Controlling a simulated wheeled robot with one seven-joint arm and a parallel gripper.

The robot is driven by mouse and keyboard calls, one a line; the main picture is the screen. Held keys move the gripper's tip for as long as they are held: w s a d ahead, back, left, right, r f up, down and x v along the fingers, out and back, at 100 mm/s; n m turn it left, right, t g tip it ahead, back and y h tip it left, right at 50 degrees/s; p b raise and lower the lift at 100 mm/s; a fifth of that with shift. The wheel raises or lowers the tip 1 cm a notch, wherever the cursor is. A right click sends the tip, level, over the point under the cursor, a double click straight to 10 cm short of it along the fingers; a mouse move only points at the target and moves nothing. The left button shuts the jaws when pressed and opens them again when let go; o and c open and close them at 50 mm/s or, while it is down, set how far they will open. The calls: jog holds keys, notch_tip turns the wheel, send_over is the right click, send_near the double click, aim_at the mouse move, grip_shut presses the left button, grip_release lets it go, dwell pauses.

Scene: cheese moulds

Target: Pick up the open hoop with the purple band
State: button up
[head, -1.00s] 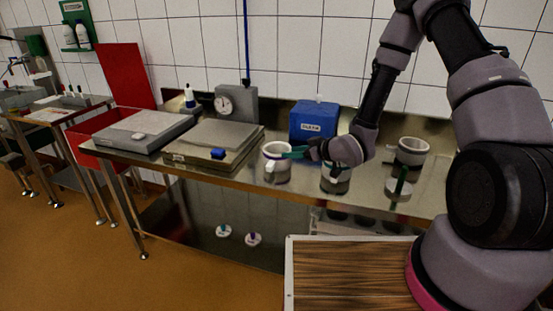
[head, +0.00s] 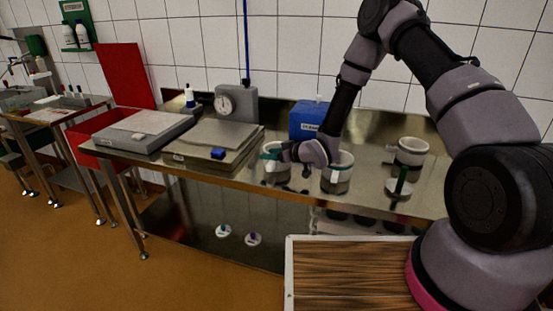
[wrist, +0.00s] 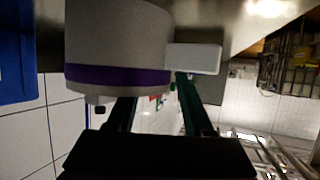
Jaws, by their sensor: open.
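A pale hoop with a purple band (wrist: 118,76) fills the upper left of the wrist view, with a white block (wrist: 193,58) sticking out at its side. In the head view the left hoop (head: 275,177) stands on the steel table, partly hidden by my gripper (head: 272,155). The band's colour is not clear there. My gripper's green fingers (wrist: 158,98) are open in the wrist view, close to the hoop and the block. Nothing shows as held between them; whether they touch the hoop I cannot tell.
A second hoop (head: 338,180) stands just right of my gripper, and a third hoop (head: 409,158) is farther right. A disc with a green handle (head: 399,190) lies in front of that one. A blue box (head: 307,119) stands behind, and a steel press plate (head: 215,143) left.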

grip_shut()
